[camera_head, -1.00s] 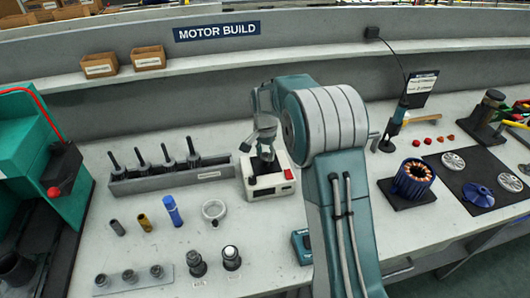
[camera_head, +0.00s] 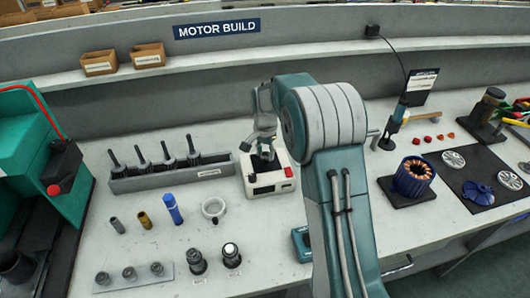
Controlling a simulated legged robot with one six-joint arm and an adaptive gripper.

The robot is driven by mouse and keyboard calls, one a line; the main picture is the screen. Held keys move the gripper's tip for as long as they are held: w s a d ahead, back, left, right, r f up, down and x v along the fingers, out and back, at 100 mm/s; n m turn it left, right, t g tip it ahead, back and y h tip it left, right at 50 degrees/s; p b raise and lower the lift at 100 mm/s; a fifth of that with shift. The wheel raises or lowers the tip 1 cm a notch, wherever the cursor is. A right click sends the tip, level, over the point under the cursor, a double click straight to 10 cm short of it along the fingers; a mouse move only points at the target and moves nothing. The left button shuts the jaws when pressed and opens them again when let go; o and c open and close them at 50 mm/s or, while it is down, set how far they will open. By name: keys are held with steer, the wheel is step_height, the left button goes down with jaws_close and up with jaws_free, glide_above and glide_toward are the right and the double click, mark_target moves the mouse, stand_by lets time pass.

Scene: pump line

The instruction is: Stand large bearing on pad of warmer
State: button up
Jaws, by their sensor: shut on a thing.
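The warmer (camera_head: 283,183) is a white box with a dark top pad and red marks, standing on the bench near the middle of the view. My gripper (camera_head: 265,153) is directly over the warmer's pad, reaching down from my arm. It is shut on a small dark thing, which I take to be the large bearing. The fingers hide most of that thing, so its shape is unclear. I cannot tell whether it touches the pad. A loose pale ring (camera_head: 204,211) lies flat on the bench left of the warmer.
A grey rack (camera_head: 133,184) with several dark upright tools stands left of the warmer. Small cylinders, a blue bottle (camera_head: 173,210) and dark fittings (camera_head: 231,256) stand in front. A copper-wound stator (camera_head: 412,178) sits to the right. My arm hides the bench right of the warmer.

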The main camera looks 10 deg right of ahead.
steer(key=shift+f, duration=0.15)
steer(key=o, duration=0.9)
steer(key=shift+o, duration=0.2)
steer(key=shift+o, duration=0.9)
steer(key=shift+r, duration=3)
